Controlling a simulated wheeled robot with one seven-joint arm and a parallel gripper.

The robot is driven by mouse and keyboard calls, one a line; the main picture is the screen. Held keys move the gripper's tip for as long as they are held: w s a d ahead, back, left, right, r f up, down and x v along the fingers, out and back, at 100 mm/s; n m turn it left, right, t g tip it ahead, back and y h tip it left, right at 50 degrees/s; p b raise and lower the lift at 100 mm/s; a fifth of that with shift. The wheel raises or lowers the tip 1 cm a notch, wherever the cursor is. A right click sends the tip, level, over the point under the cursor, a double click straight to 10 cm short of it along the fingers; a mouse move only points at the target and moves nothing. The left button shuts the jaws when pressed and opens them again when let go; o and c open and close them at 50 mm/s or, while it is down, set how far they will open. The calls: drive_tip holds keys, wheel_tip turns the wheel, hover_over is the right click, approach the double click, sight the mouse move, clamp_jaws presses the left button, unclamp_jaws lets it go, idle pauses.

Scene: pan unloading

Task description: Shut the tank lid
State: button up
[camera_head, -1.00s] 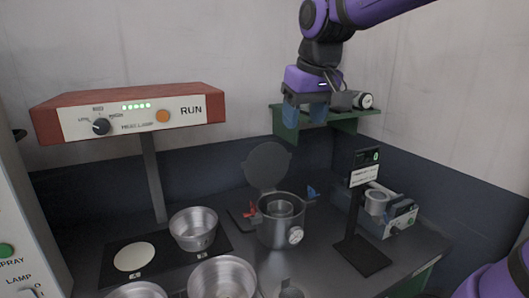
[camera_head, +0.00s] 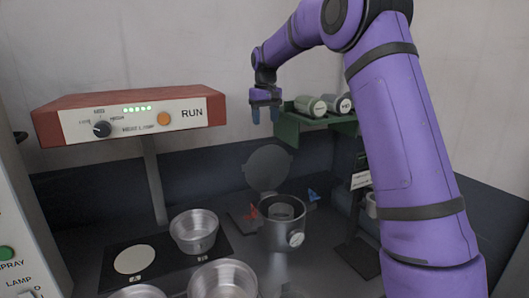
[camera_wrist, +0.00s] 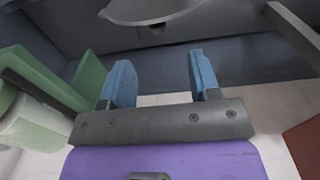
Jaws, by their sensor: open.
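The tank (camera_head: 281,234) is a metal pot with a dial on its front, and a smaller metal vessel shows inside it. Its round grey lid (camera_head: 268,168) stands open, raised upright at the back of the tank. My gripper (camera_head: 265,112) is above the lid, apart from it, with blue fingers pointing down. In the wrist view my gripper (camera_wrist: 161,80) is open with nothing between its fingers. A pale rounded edge at the top of that view looks like the lid (camera_wrist: 155,10).
A green shelf (camera_head: 290,131) with two canisters (camera_head: 311,106) is just right of my gripper. The red heat lamp unit (camera_head: 130,112) is at the left. Metal pans (camera_head: 194,230) stand in front of it. My arm hides part of the scale stand (camera_head: 360,255).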

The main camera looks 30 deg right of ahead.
sight(265, 150)
drive_tip(key=f, duration=0.4)
drive_tip(key=w+f, duration=0.1)
drive_tip(key=f, duration=0.3)
drive_tip(key=w+d+f, duration=0.1)
drive_tip(key=f, duration=0.4)
drive_tip(key=shift+w, duration=0.25)
drive_tip(key=shift+r, duration=0.1)
clamp_jaws()
